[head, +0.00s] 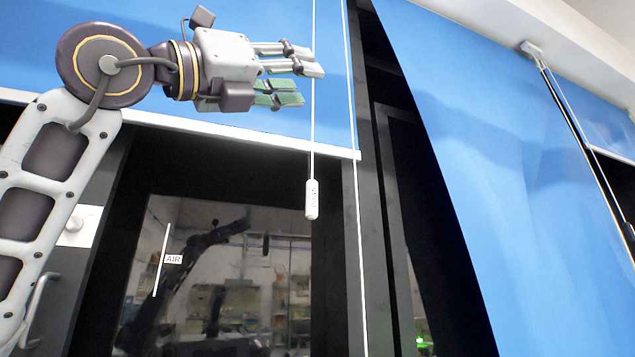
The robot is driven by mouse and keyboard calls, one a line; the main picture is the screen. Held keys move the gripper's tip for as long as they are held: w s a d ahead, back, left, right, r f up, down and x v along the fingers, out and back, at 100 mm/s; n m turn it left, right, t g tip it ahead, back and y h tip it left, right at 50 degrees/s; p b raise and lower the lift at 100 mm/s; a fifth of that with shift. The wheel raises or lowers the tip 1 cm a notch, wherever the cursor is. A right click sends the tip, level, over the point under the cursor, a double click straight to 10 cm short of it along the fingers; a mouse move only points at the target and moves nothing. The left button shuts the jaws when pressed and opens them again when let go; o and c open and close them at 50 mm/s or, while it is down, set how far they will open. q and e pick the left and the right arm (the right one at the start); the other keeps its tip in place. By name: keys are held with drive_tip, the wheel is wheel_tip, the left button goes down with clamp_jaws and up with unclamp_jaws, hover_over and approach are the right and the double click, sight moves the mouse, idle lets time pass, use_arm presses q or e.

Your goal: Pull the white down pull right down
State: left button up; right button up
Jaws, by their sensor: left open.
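The white down pull (312,200) is a small upright handle with dark lettering. It hangs on a thin white cord in front of the dark glass, just below the hem of the left blue blind (230,135). My left gripper (307,86) is open, well above the handle, and its fingers point right. The cord passes at its fingertips. I cannot tell whether the cord lies between the fingers or only behind or in front of them. The handle itself is not held. My right gripper is not in view.
A second white cord (356,220) hangs just right of the pull. A dark frame post (352,260) stands behind it. Another blue sheet (500,170) hangs at the right. Dark reflective glass marked "AIR" (173,259) lies behind and below.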

use_arm(q)
drive_tip(key=w+a+f+n+t+y, duration=0.1)
drive_tip(key=w+f+n+t+y, duration=0.1)
drive_tip(key=w+f+y, duration=0.2)
drive_tip(key=n+y, duration=0.2)
drive_tip(key=y, duration=0.4)
approach(309, 188)
drive_tip(key=v, duration=0.3)
drive_tip(key=shift+w+f+m, duration=0.2)
drive_tip(key=shift+f+m, duration=0.2)
drive_tip(key=shift+f, duration=0.05)
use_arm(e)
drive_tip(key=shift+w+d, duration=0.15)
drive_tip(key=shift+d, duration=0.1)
use_arm(q)
drive_tip(key=p+x, duration=0.1)
drive_tip(key=x, duration=0.3)
drive_tip(key=p+x, duration=0.1)
drive_tip(key=x, duration=0.3)
drive_tip(key=p+x, duration=0.1)
drive_tip(key=x, duration=0.3)
drive_tip(key=shift+r+p, duration=0.3)
drive_tip(key=shift+r, duration=0.1)
drive_tip(key=shift+x, duration=0.95)
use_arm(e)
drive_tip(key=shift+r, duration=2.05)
